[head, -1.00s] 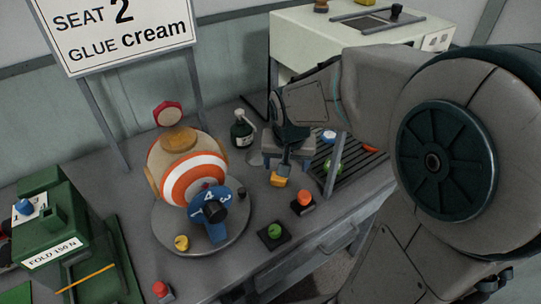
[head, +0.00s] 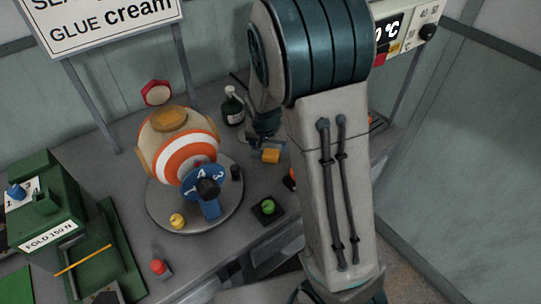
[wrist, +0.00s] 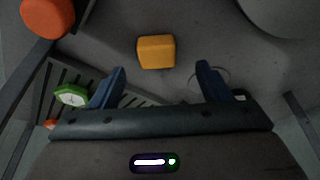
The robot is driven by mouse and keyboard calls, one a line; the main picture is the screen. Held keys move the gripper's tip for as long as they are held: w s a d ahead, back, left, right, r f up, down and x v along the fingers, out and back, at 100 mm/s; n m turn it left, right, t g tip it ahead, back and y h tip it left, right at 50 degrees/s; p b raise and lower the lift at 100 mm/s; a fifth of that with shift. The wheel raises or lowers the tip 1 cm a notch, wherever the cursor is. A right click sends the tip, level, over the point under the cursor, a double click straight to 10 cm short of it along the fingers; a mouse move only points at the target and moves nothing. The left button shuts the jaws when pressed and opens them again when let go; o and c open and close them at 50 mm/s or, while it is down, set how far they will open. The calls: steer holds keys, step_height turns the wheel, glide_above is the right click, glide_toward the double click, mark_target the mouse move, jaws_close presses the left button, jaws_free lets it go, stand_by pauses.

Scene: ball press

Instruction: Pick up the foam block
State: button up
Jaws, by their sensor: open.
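A small orange-yellow block (head: 270,156), which I take as the foam block, lies on the grey bench right of the striped ball. In the wrist view the block (wrist: 156,51) lies just beyond my fingertips, roughly centred between them, with bare gaps on both sides. My gripper (wrist: 161,68) is open and empty, its two blue fingers spread wide. In the head view my gripper (head: 258,148) is beside the block, low over the bench and partly hidden behind my own arm.
The striped ball (head: 185,155) sits on a round base (head: 160,205) with a blue numbered dial. A dark bottle (head: 232,108) stands behind the block. A green button (head: 268,207) is in front. An orange-red knob (wrist: 48,17) and a green-rimmed object (wrist: 71,96) show at left in the wrist view.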

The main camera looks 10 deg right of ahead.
mark_target(271, 153)
steer(key=shift+d+p+x, duration=0.2)
steer(key=shift+p+x, duration=0.15)
steer(key=shift+x, duration=2.45)
steer(key=shift+r, duration=0.1)
steer(key=c, duration=1.1)
step_height(271, 153, up, 10)
steer(key=shift+o, duration=0.6)
